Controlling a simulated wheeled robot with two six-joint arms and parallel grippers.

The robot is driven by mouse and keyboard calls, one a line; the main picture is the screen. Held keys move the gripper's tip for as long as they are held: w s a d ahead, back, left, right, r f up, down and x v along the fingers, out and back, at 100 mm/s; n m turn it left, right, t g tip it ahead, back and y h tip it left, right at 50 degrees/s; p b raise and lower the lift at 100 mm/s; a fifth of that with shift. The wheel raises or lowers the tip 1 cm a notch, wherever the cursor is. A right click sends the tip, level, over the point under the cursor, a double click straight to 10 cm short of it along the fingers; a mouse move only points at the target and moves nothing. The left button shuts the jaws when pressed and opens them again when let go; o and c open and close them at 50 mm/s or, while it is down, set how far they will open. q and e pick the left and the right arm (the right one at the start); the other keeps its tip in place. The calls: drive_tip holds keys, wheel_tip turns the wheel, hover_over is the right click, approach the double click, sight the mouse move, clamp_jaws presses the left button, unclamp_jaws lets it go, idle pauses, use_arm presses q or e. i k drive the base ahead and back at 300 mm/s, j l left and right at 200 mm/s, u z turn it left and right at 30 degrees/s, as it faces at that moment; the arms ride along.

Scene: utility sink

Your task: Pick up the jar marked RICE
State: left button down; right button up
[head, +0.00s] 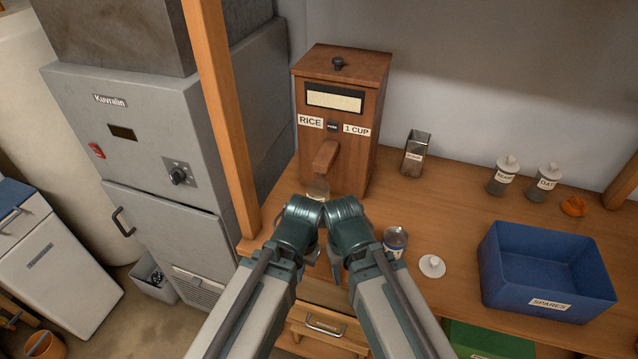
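A glass jar (396,240) with a white label stands open on the wooden counter, just right of my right arm. Its label is too small to read and my arm partly covers it. A white round lid (432,266) lies right of it. The word RICE is legible only on the wooden dispenser (338,160). A clear vessel (318,187) sits under its spout, partly hidden by my wrists. My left gripper (310,256) and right gripper (335,266) are close together in front of the dispenser. Their fingertips are not clear, and I see nothing held.
Two lidded jars, one marked OAT (542,184) and one beside it (502,177), stand at the back right. A metal-and-glass container (415,154) stands right of the dispenser. A blue SPARES bin (548,302) fills the right front. A wooden post (226,120) rises at left.

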sight(319, 189)
drive_tip(key=z, duration=1.15)
drive_tip(key=j+z, duration=0.15)
drive_tip(key=z, duration=0.15)
drive_tip(key=k+z, duration=0.15)
drive_tip(key=z, duration=0.15)
drive_tip(key=k+j, duration=0.85)
drive_tip(key=j, duration=0.25)
